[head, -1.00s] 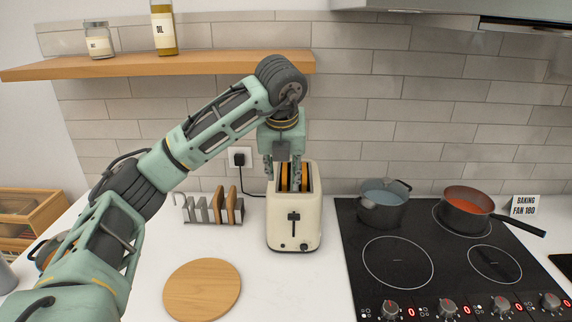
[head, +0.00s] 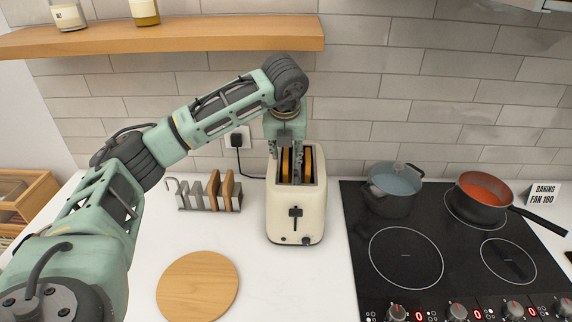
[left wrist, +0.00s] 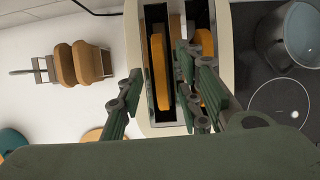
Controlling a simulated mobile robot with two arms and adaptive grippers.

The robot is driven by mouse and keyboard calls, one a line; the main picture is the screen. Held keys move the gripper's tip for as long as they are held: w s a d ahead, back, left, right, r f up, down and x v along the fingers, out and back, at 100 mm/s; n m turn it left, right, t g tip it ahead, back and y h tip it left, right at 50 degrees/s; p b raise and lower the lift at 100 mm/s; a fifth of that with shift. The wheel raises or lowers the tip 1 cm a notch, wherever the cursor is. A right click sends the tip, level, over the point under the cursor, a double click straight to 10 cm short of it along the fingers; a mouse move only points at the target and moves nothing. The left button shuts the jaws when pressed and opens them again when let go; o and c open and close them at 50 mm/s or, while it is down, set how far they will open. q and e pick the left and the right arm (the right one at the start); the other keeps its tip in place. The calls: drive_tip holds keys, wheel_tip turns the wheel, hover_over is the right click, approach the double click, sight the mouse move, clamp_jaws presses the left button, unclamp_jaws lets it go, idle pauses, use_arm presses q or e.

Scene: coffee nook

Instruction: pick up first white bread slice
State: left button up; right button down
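A cream toaster (head: 295,225) stands on the counter with brown-crusted bread in its two slots. One bread slice (left wrist: 159,75) is in the left slot and another (left wrist: 205,95) is in the right slot, partly hidden by a finger. I cannot tell which slice is the white bread. My left gripper (head: 286,160) points down over the toaster's top. Its fingers (left wrist: 160,100) are spread apart, with the left-slot slice showing between them in the left wrist view. I see no clear contact with the bread. My right gripper is not in view.
A metal toast rack (head: 195,196) with two bread slices (head: 232,192) stands left of the toaster. A round wooden board (head: 198,287) lies in front. A hob (head: 410,225) with two pots is to the right. A wooden shelf (head: 190,38) hangs above.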

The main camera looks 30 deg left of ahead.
use_arm(q)
drive_tip(key=shift+w+a+f, duration=0.1)
drive_tip(key=shift+w+f, duration=0.1)
drive_tip(key=shift+f, duration=0.4)
drive_tip(key=shift+c, duration=0.7)
drive_tip(key=c, duration=0.4)
clamp_jaws()
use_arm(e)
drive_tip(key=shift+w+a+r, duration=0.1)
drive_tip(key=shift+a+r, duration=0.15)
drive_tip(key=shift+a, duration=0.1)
